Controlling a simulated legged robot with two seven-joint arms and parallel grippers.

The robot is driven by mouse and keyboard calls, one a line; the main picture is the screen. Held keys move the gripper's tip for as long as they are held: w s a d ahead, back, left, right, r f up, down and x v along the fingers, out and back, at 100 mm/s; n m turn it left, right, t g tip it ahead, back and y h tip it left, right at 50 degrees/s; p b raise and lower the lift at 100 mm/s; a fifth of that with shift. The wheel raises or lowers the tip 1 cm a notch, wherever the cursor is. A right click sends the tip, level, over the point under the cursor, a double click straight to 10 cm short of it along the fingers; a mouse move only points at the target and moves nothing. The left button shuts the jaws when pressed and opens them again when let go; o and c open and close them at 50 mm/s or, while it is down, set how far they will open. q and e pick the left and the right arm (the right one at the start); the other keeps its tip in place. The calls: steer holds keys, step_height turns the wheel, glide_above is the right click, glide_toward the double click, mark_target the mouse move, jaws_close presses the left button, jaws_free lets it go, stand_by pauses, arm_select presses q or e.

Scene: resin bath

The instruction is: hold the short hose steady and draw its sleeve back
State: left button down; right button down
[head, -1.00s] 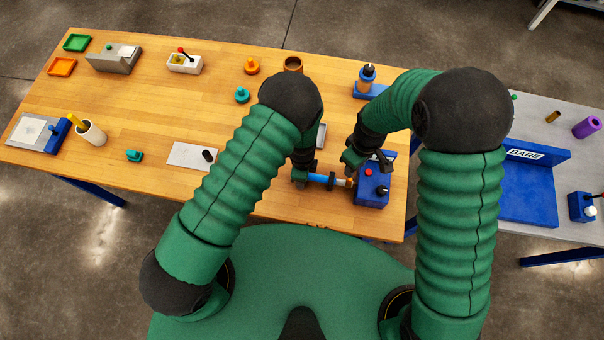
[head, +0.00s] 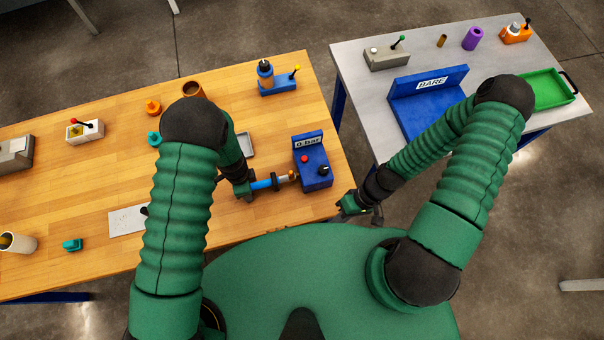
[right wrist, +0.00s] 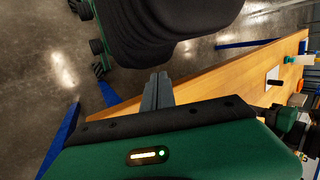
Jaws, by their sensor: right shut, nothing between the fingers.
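The short hose (head: 262,184) is light blue and lies level above the wooden table, in line with a brass-coloured end (head: 292,176) beside the blue box. A dark ring (head: 275,181), which looks like its sleeve, sits around it. My left gripper (head: 246,190) is at the hose's left end and appears shut on it; its fingertips are small and partly hidden. My right gripper (head: 362,210) is shut and empty, apart from the hose, past the table's right edge. Its closed fingers also show in the right wrist view (right wrist: 158,92).
The blue box (head: 312,165) has a "0 bar" sign and a red knob. A grey table (head: 370,70) with a blue "BARE" stand (head: 425,112) is at the upper right, beyond a floor gap. A grey tray (head: 247,145) lies behind the left gripper.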

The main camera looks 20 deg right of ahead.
steer(key=w+a+r+m+t+y, duration=0.1)
steer(key=a+r+m+t+y, duration=0.1)
steer(key=a+m+t, duration=0.15)
steer(key=m+t, duration=0.6)
steer(key=t, duration=0.1)
glide_toward(292, 174)
steer(key=v, duration=0.3)
steer(key=shift+s+d+r, duration=0.1)
steer(key=shift+d+r, duration=0.2)
steer(key=shift+r, duration=0.05)
steer(key=x, duration=1)
steer(key=shift+f, duration=0.15)
